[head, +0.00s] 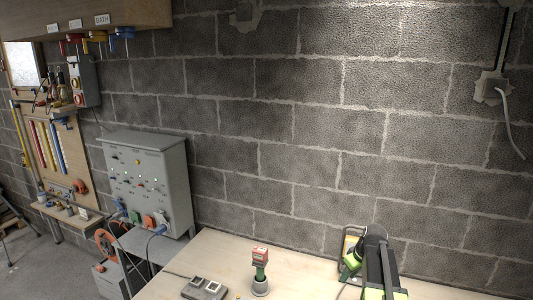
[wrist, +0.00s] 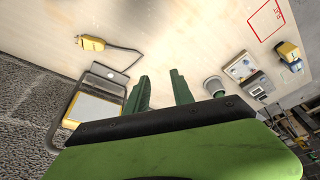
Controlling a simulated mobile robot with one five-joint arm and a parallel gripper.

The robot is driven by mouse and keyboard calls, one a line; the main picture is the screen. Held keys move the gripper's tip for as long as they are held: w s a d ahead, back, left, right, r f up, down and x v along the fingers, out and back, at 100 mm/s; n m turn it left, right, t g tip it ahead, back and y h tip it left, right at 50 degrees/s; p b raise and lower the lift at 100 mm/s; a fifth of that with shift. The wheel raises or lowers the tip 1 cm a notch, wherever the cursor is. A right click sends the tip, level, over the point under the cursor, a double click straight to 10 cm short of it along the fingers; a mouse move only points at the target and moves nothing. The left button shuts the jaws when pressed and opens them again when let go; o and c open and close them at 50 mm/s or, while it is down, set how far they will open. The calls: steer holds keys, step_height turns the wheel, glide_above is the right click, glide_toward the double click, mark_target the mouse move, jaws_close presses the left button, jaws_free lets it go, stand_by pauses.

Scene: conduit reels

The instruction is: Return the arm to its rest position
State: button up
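In the wrist view my gripper (wrist: 160,80) has two green fingers set apart, with bare tabletop between them and nothing held. It is above the pale wooden table (wrist: 190,40). In the head view a green and black arm (head: 378,262), mine, reaches over the table's right part near the block wall. The fingertips cannot be made out clearly there.
A yellow and grey framed item (wrist: 95,108) lies close beside the fingers, with a yellow plug (wrist: 92,43) beyond. A red and green upright item (head: 260,262) and a grey socket block (head: 205,288) stand left on the table. A grey control box (head: 148,180) stands further left.

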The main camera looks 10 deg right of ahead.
steer(key=a+f+n+b, duration=0.1)
steer(key=a+f+b, duration=0.25)
steer(key=a, duration=1.15)
steer(key=s+a+f+g+b, duration=0.1)
steer(key=s+a+f, duration=0.15)
steer(key=a, duration=0.45)
steer(key=s+a+f+g+b, duration=0.15)
steer(key=s+a, duration=0.25)
steer(key=a, duration=0.4)
steer(key=s+m, duration=0.1)
steer(key=s+d+m, duration=0.1)
steer(key=s, duration=0.1)
steer(key=s+m+h, duration=0.1)
steer(key=s+m, duration=0.1)
steer(key=shift+d+f+g, duration=0.15)
steer(key=shift+d+g, duration=0.2)
steer(key=shift+d, duration=0.05)
